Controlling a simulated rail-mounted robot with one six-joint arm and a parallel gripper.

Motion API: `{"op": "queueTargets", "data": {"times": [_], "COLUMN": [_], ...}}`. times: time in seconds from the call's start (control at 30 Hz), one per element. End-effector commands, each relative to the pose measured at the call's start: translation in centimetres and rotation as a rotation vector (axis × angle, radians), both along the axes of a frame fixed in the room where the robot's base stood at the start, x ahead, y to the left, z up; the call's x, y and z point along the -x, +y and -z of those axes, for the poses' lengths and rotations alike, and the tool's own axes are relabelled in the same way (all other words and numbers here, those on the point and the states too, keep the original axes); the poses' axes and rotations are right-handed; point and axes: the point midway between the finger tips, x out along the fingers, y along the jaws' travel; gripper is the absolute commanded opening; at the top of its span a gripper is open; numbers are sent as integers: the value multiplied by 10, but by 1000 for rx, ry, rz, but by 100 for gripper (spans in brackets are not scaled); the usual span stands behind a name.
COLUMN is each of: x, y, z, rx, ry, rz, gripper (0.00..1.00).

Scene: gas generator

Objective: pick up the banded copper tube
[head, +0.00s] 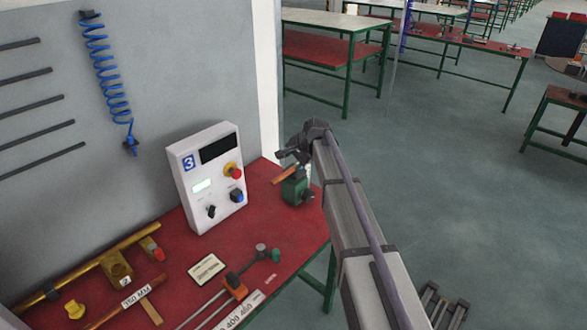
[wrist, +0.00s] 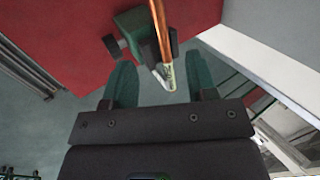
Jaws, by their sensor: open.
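A copper tube (wrist: 158,25) with a pale, marked band near its lower, silvery end stands out from a green block-like holder (wrist: 132,22) in the wrist view. In the head view the tube (head: 285,174) shows as a short orange length beside the green holder (head: 296,188) at the bench's right end. My gripper (wrist: 162,82) is open, with its two green fingers apart. The tube's end appears between the fingertips in the wrist view; I cannot tell how far it is from them. In the head view my gripper (head: 294,152) is just above the holder, its fingers partly hidden.
A white control box (head: 206,178) stands on the red bench (head: 262,220) left of the holder. Brass and copper pipes (head: 92,262), labels and tools lie at the front left. A wall and white post (head: 266,75) stand behind.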

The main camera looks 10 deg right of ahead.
Motion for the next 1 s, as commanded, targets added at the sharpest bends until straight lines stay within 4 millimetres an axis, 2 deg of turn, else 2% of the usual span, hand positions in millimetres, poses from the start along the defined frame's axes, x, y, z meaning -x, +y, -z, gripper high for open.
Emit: {"op": "queueTargets", "data": {"times": [0.03, 0.2, 0.43, 0.67, 0.9, 1.0], "x": [-4, -17, -21, -37, -38, -38], "y": [3, 13, 17, 30, 32, 32], "z": [14, 46, 51, 92, 90, 90], "rx": [1, 1, 2, 3, 3, 3], "ry": [-1, 1, 1, 1, 1, 1], "rz": [-2, -2, -3, -5, -3, -3], "gripper": [52, 52, 52, 52, 52, 45]}}
